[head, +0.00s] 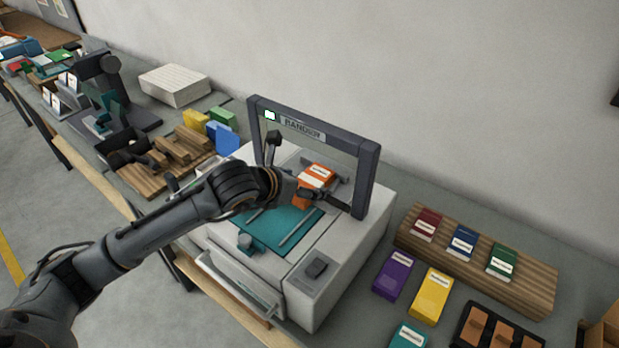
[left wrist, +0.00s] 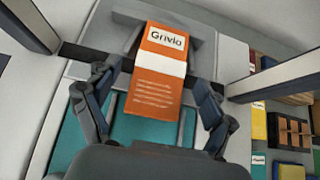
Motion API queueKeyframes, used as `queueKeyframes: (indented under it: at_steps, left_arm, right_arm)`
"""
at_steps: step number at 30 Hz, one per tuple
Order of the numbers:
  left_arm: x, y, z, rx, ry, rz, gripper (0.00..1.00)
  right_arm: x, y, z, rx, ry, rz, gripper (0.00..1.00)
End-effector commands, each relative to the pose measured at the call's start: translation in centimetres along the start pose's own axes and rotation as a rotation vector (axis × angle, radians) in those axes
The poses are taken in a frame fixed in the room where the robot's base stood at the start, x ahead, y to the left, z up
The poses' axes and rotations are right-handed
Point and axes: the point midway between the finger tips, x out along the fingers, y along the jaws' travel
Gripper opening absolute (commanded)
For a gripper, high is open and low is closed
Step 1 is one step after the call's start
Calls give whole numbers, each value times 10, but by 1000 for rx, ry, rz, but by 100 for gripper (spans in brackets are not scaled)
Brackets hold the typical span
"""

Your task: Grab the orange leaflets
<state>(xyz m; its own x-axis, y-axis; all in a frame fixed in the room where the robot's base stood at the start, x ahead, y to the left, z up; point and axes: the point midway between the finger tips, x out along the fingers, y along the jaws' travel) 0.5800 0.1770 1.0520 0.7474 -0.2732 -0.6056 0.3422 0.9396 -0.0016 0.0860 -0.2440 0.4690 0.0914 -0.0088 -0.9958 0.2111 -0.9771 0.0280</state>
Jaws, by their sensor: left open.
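The orange leaflets (head: 318,172), an orange stack with a white band, lie on the bed of the banding machine (head: 367,165), under its dark arch. In the left wrist view the stack (left wrist: 154,90) shows the word "Grivio" on its white top label. My left gripper (head: 298,190) is open at the near part of the stack. In the left wrist view its two fingers stand on either side of the stack, with a gap showing at each side. Part of the stack is hidden behind the gripper in the head view. My right gripper is not in view.
The machine's arch posts stand close on both sides of my gripper. To the right are a wooden board (head: 535,283) with colored packs, a purple pack (head: 393,277) and a yellow pack (head: 430,296). To the left are wooden blocks and a white paper stack (head: 174,85).

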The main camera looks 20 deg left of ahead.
Motion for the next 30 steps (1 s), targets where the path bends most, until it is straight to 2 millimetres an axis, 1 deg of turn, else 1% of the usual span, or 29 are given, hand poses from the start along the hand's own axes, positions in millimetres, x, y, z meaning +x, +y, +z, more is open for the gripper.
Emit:
queueKeyframes:
  at_steps: [1,4,11,12,14,15,16,21,22,23,30]
  left_arm:
    - [5,1,2,-2,1,1,83]
    - [15,1,2,0,0,2,83]
    - [18,1,0,1,-2,1,83]
    - [18,1,0,1,-2,1,81]
    - [18,1,0,0,-2,1,69]
    - [18,1,0,0,-2,1,61]
    - [18,1,0,0,-2,1,55]
    - [18,1,0,0,-1,1,21]
    - [17,1,1,0,-2,1,21]
    - [17,1,1,0,-2,1,15]
    - [17,1,2,0,-3,2,15]
  right_arm:
    - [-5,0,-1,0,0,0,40]
    - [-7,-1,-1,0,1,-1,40]
    - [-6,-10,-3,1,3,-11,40]
    - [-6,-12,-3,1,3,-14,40]
    - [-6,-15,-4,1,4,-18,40]
    - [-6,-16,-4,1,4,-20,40]
    - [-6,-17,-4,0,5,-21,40]
    - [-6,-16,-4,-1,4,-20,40]
    - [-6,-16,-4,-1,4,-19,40]
    - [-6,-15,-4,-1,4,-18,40]
    - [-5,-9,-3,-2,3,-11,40]
